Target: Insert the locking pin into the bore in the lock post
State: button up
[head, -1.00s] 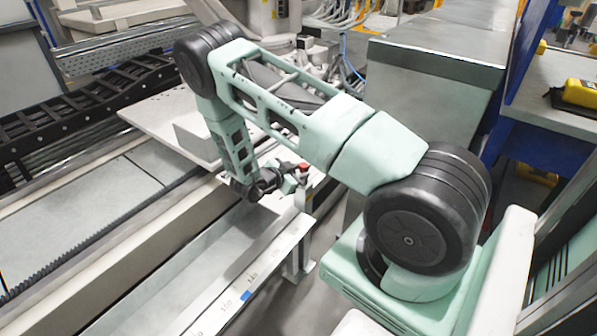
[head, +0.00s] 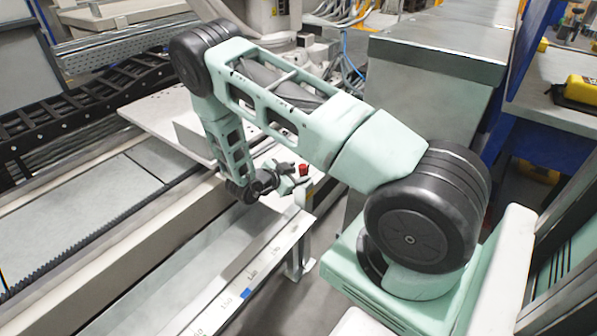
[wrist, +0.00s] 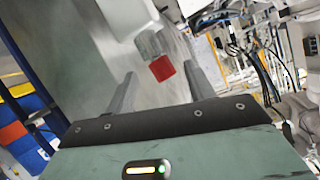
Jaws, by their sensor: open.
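A red knob (wrist: 162,68), which looks like the locking pin's head, sits at the end of a short grey piece (wrist: 149,43) on a pale block (wrist: 122,16), likely the lock post. I cannot tell whether the grey piece is pin shank or post, and any bore is hidden. My gripper (wrist: 159,70) is open, with the red knob in view between its two grey fingers and a gap on each side. In the head view the red knob (head: 303,169) shows just right of my gripper (head: 289,174).
A long pale rail with a marked scale (head: 262,262) runs below my gripper. A flat pale plate (head: 150,118) lies to the left, and a tall grey cabinet (head: 425,100) stands to the right. Cables (wrist: 262,65) hang at the wrist view's right.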

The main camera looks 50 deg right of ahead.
jog(key=p+v, duration=0.1)
jog(key=v, duration=1.4)
jog(key=shift+a+p, duration=0.35)
jog(key=shift+a, duration=0.05)
jog(key=shift+r, duration=0.1)
jog(key=shift+c, duration=0.3)
